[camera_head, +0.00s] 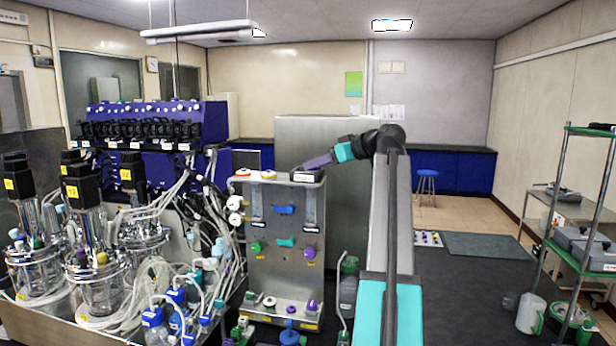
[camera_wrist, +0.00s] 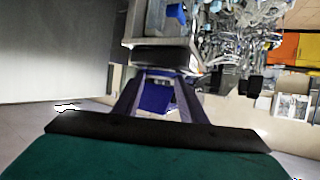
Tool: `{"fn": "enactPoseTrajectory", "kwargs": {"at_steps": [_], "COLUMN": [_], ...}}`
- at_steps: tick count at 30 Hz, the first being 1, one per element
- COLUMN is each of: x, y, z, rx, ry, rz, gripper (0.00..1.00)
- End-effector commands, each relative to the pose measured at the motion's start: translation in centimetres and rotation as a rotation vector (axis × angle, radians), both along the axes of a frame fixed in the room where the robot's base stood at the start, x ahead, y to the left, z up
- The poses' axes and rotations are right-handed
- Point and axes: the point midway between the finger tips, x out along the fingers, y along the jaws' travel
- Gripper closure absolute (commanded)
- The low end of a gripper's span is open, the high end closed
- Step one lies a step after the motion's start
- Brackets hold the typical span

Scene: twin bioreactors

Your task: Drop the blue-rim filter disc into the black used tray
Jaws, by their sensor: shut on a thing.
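My gripper (camera_head: 306,167) reaches in from the right, its purple fingers tilted down to the left over the black used tray (camera_head: 307,177). The tray sits on the right end of the steel stand's top. In the wrist view my gripper (camera_wrist: 161,77) is shut on a thin blue edge, which looks like the blue-rim filter disc (camera_wrist: 162,72) seen edge-on. The dark tray side (camera_wrist: 160,56) shows just beyond the fingertips. The disc cannot be made out in the head view. Whether it touches the tray cannot be told.
The steel stand (camera_head: 270,225) carries coloured knobs on its front. A red-rim disc (camera_head: 242,172) and a yellow-rim disc (camera_head: 268,174) are on its top, left of the tray. Tubing and glass bioreactors (camera_head: 95,270) crowd the left.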

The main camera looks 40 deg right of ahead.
Motion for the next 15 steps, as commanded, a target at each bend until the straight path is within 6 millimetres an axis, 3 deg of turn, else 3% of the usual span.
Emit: {"fn": "enactPoseTrajectory", "kwargs": {"at_steps": [1,2,6,15], "x": [0.01,0.02,0.03,0.0], "y": [0.01,0.02,0.03,0.06], "z": [0.01,0.01,0.01,0.02], "rx": [0.0,0.0,0.0,0.0], "ry": [0.0,0.0,0.0,0.0], "rz": [0.0,0.0,0.001,0.001], "gripper": [0.83,0.61,0.4,0.4]}}
